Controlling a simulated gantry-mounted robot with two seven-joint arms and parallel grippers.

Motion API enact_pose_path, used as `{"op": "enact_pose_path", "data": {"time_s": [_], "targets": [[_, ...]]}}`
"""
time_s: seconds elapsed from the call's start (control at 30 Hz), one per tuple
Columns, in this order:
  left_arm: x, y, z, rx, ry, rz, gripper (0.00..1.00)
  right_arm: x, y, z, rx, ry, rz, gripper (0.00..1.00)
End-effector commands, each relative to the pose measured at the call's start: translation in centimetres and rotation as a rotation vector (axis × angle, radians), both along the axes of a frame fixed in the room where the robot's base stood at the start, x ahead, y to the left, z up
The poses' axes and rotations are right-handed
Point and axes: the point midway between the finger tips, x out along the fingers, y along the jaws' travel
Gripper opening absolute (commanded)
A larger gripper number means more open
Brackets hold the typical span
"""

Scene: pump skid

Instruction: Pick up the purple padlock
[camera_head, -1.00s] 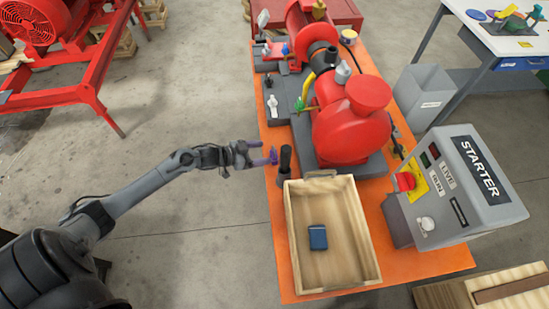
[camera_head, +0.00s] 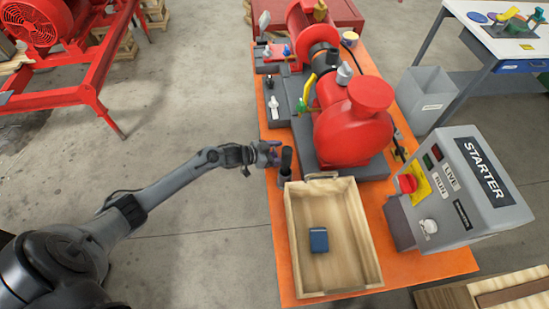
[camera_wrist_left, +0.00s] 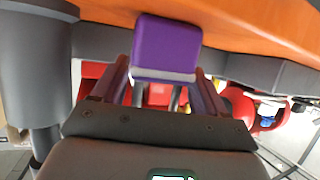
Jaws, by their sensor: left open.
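The purple padlock (camera_wrist_left: 167,47) is large in the left wrist view, with its purple body toward the top and a silvery edge below it. My left gripper (camera_head: 272,152) is at the left edge of the orange bench, beside a dark upright post. Its two fingers (camera_wrist_left: 160,90) are open, one on each side of the padlock's lower part. I cannot tell whether they touch it. In the head view the padlock is mostly hidden by the gripper, with only a little purple showing there.
The dark post (camera_head: 286,162) stands close to the gripper's right. A wooden tray (camera_head: 372,250) holding a dark blue block (camera_head: 318,240) lies in front. The red pump (camera_head: 350,125) stands behind, and the grey starter box (camera_head: 455,195) is at right.

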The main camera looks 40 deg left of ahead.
Motion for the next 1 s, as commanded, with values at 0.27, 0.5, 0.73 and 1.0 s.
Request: {"op": "enact_pose_path", "data": {"time_s": [0.27,0.5,0.73,1.0], "targets": [[0.0,0.0,0.0,0.000,0.000,0.001,0.50,0.0,-0.2,0.0,-0.008,0.000,0.005,0.43],[0.0,0.1,0.1,0.000,-0.001,0.001,0.23,0.0,-0.3,0.0,-0.011,0.000,0.007,0.43],[0.0,0.1,0.4,0.001,-0.001,0.001,0.23,0.0,-0.2,0.1,-0.009,0.000,0.005,0.43],[0.0,0.1,4.1,0.001,-0.004,0.000,0.23,0.0,-0.1,0.7,-0.004,-0.001,0.002,0.43]]}}
